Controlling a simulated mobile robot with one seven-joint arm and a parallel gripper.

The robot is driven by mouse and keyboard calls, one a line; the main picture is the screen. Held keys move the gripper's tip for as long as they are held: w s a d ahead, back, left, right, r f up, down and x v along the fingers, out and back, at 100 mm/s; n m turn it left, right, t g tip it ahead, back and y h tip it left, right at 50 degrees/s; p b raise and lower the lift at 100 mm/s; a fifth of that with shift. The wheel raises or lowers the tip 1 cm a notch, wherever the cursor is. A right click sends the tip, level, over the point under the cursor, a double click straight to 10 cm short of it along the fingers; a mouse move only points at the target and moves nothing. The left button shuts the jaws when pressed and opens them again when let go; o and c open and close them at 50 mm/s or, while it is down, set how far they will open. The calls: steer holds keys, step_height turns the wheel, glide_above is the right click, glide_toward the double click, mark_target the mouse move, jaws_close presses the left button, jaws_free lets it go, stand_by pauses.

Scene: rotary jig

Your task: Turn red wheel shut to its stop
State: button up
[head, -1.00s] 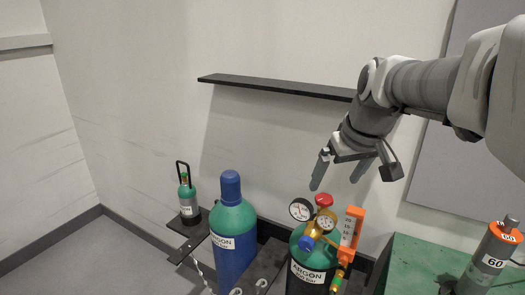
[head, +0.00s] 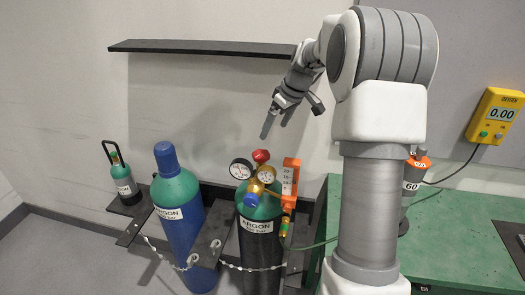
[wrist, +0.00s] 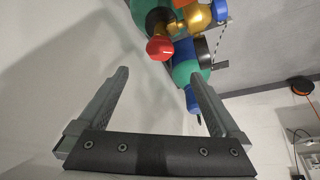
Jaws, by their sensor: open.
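The red wheel (head: 261,156) sits on top of the brass regulator (head: 266,174) of the green-shouldered argon cylinder (head: 258,226). In the wrist view the red wheel (wrist: 160,48) shows beyond the fingertips, near the top centre, with the brass body (wrist: 196,15) next to it. My gripper (head: 276,121) is open and empty, above the red wheel and apart from it. In the wrist view its two fingers (wrist: 158,76) stand wide apart with nothing between them.
Two gauges (head: 241,168) and an orange flowmeter (head: 290,178) flank the wheel. A blue argon cylinder (head: 179,218) and a small green cylinder (head: 123,182) stand left. A black shelf (head: 200,47) is on the wall behind. A green bench (head: 455,222) is right.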

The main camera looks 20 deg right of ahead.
mark_target(262, 154)
steer(key=x, duration=1.2)
steer(key=shift+f+p, duration=0.3)
steer(key=c, duration=1.4)
